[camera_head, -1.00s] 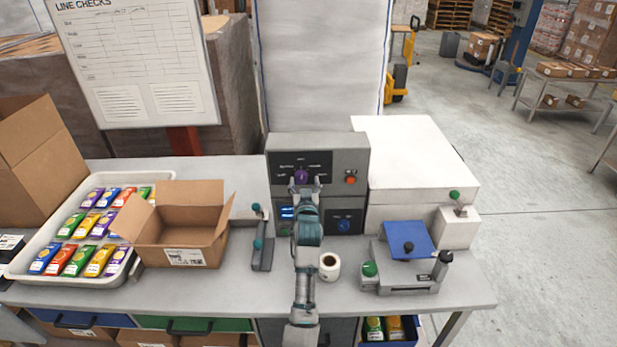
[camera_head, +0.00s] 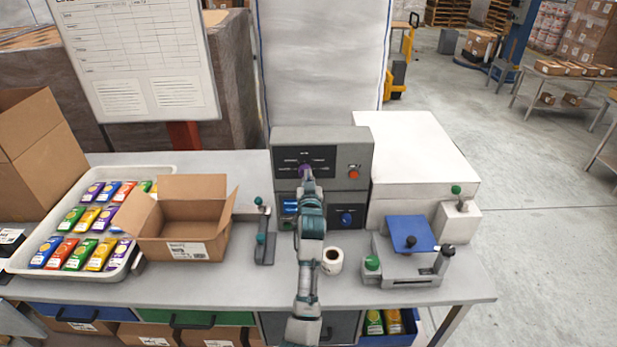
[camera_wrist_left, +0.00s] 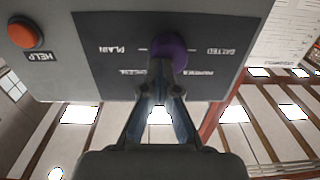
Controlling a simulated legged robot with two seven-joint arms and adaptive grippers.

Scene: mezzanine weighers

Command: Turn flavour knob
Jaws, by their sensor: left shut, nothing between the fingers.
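The purple flavour knob (camera_head: 303,167) is on the black upper panel of the grey machine (camera_head: 322,137). In the left wrist view the knob (camera_wrist_left: 168,50) sits between the labels "PLAIN" and "SALTED", with other labels partly hidden behind the fingers. My left gripper (camera_head: 307,178) reaches up to the knob from the front. In the wrist view the gripper's fingers (camera_wrist_left: 160,88) converge and are shut, with their tips at the knob's near edge. I cannot tell whether they touch it. My right gripper is in neither view.
A red button (camera_head: 353,174) labelled "HELP" is right of the panel. A blue knob (camera_head: 347,219) is on the lower panel. A label roll (camera_head: 333,262), lever stand (camera_head: 264,240), open carton (camera_head: 180,249) and blue-topped device (camera_head: 408,234) stand on the bench.

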